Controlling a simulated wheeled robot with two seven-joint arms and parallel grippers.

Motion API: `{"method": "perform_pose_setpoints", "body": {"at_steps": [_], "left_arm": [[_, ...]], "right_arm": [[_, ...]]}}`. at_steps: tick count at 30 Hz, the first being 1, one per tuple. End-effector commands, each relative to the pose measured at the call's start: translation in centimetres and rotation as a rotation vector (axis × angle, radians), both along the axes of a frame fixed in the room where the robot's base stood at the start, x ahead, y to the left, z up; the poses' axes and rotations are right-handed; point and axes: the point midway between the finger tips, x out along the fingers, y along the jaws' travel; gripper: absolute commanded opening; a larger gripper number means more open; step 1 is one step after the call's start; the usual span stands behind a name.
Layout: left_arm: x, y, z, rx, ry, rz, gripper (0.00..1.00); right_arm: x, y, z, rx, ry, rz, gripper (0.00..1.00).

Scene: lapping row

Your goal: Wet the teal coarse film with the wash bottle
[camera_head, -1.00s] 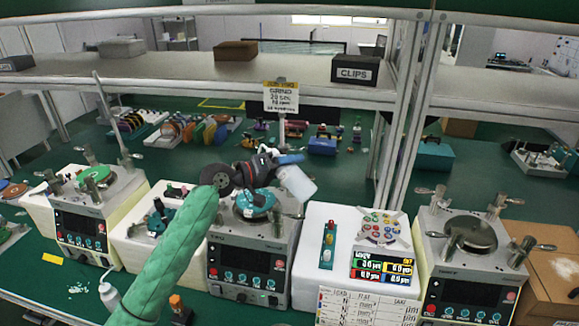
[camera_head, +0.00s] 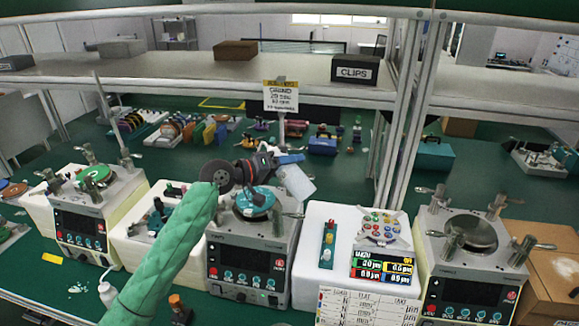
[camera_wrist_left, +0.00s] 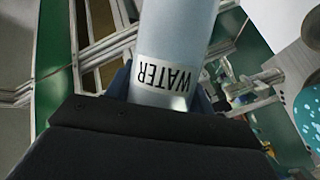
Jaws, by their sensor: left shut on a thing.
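The wash bottle (camera_head: 297,183) is a pale bottle, tilted in my left gripper (camera_head: 287,160), which is shut on it. In the left wrist view the bottle (camera_wrist_left: 178,35) bears a WATER label and stands between the blue fingers. The teal coarse film (camera_head: 255,201) is a round disc on top of the middle lapping machine. The gripper and bottle are above and to the right of it. In the left wrist view the speckled teal film (camera_wrist_left: 303,118) is cut by the right edge. The bottle's nozzle tip is not clear. My right gripper is out of view.
Metal posts and clamp arms stand around the film on the middle machine (camera_head: 240,265). A white block (camera_head: 314,240) with a small bottle rack is to its right.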

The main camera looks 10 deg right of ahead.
Motion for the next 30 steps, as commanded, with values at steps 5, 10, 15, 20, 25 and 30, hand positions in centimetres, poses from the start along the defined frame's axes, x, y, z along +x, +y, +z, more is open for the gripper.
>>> {"method": "perform_pose_setpoints", "body": {"at_steps": [5,10,15,20,25,30], "left_arm": [[0.0,0.0,0.0,0.110,-0.117,0.000,0.21],[0.0,0.0,0.0,0.113,-0.120,-0.001,0.21],[0.0,0.0,0.1,0.176,-0.187,-0.001,0.21],[0.0,0.0,0.0,0.275,-0.291,-0.001,0.21],[0.0,0.0,0.0,0.286,-0.303,0.000,0.21],[0.0,0.0,0.2,0.325,-0.343,0.000,0.21]], "right_arm": [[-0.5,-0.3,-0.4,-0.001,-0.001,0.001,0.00],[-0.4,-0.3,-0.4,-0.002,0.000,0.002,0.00],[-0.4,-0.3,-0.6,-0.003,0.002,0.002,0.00],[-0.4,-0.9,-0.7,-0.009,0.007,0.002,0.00],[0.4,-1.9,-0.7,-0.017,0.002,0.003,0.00],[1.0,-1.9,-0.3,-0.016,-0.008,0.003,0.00]]}}
